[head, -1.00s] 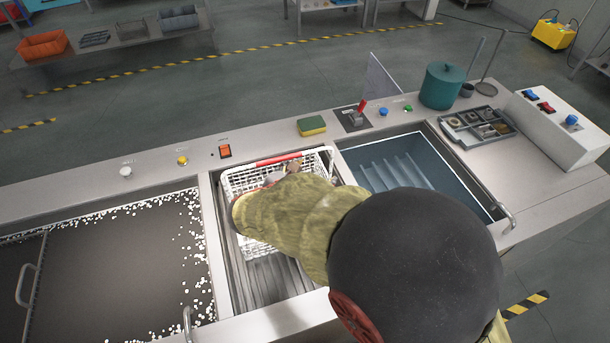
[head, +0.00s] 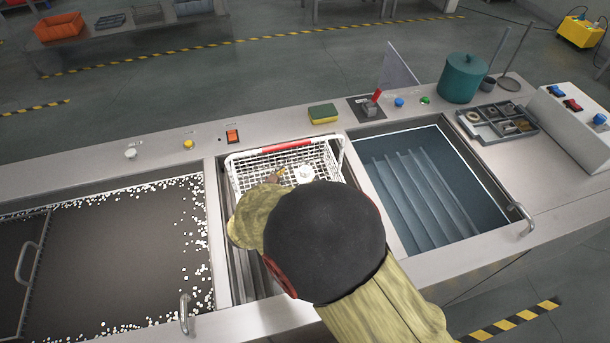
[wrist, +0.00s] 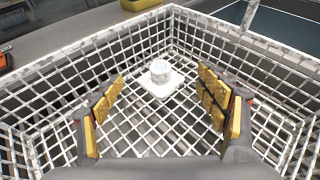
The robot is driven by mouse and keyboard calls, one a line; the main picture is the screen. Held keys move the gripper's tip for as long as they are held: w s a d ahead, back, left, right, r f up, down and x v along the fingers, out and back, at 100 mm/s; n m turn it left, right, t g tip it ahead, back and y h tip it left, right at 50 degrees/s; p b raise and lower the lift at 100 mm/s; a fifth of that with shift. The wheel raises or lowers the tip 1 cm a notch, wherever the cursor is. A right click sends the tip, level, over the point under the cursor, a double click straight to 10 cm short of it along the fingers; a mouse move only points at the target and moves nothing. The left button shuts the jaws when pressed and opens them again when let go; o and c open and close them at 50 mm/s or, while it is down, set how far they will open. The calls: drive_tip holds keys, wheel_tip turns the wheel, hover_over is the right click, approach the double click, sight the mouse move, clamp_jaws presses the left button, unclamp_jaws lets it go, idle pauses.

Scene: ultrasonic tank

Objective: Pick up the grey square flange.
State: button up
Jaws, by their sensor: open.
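The square flange (wrist: 160,80) looks pale grey to white, with a square base and a short round hub on top. It lies on the floor of the white wire basket (wrist: 55,85), towards its far corner in the wrist view. In the head view the flange (head: 304,174) shows just beyond my arm, inside the basket (head: 330,150). My gripper (wrist: 162,92) is open and empty inside the basket. Its yellow-padded fingers stand on either side, short of the flange and apart from it. In the head view my arm hides most of the gripper and the near part of the basket.
The basket's wire walls surround my gripper closely. The basket has a red-marked rim and sits in the middle tank. A ribbed blue tank (head: 420,190) lies to the right, and a tank with white floating beads (head: 120,250) to the left. A sponge (head: 323,114) lies behind.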

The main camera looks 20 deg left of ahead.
sight(303, 172)
drive_tip(key=b+x, duration=0.2)
drive_tip(key=x, duration=0.4)
drive_tip(key=c, duration=0.3)
drive_tip(key=c, duration=1.3)
